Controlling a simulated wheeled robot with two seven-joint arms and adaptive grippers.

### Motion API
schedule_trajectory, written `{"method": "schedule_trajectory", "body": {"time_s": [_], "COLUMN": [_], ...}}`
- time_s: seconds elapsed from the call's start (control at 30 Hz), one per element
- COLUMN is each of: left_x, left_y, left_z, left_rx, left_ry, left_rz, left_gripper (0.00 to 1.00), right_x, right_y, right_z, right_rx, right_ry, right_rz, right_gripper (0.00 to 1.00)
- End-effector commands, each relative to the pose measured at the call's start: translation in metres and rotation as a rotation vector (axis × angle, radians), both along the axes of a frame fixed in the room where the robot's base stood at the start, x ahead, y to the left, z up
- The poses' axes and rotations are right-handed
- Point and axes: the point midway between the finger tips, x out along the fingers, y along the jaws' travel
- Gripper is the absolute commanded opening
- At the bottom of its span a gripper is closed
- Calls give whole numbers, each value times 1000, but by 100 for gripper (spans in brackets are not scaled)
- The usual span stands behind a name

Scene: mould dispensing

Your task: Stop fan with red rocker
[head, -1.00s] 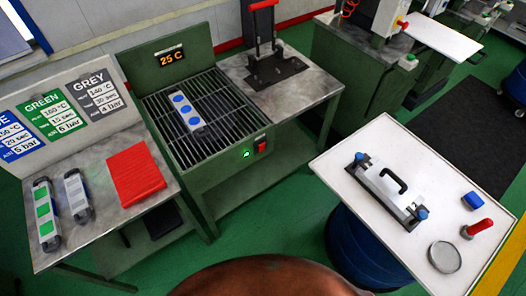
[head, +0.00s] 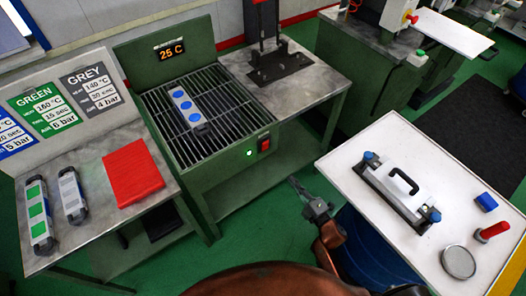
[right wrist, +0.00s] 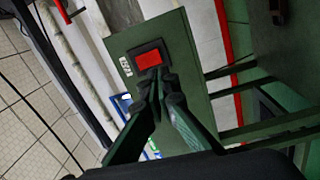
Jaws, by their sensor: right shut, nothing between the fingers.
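The red rocker (head: 264,143) is on the front panel of the green grille station (head: 190,170), beside a lit green lamp (head: 249,153). It also shows in the right wrist view as a red rocker (right wrist: 149,59) in a black frame. My right gripper (head: 293,182) is shut and empty, below and right of the rocker in the head view. In the right wrist view its closed fingertips (right wrist: 154,77) overlap the rocker's lower edge; I cannot tell whether they touch. The fan itself is not visible. My left gripper is not in view.
A mould with blue pads (head: 187,105) lies on the grille, under a display (head: 169,50) reading 25 C. A white-topped table (head: 345,150) at right holds a mould with a handle (head: 398,190). Open green floor lies between the station and this table.

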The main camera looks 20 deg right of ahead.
Motion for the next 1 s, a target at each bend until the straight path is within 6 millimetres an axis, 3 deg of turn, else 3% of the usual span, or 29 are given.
{"method": "schedule_trajectory", "body": {"time_s": [0.1, 0.2, 0.57, 0.77, 1.0], "left_x": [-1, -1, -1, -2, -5], "left_y": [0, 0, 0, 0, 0], "left_z": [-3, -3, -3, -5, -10], "left_rx": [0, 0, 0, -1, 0], "left_ry": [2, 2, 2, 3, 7], "left_rz": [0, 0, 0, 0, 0], "left_gripper": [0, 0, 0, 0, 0], "right_x": [1, 1, 4, 26, 72], "right_y": [7, 9, 10, 19, 36], "right_z": [28, 36, 37, 41, 45], "right_rx": [-55, -73, -73, -72, -71], "right_ry": [-74, -98, -98, -101, -99], "right_rz": [23, 31, 32, 34, 34], "right_gripper": [0, 0, 0, 0, 0]}}
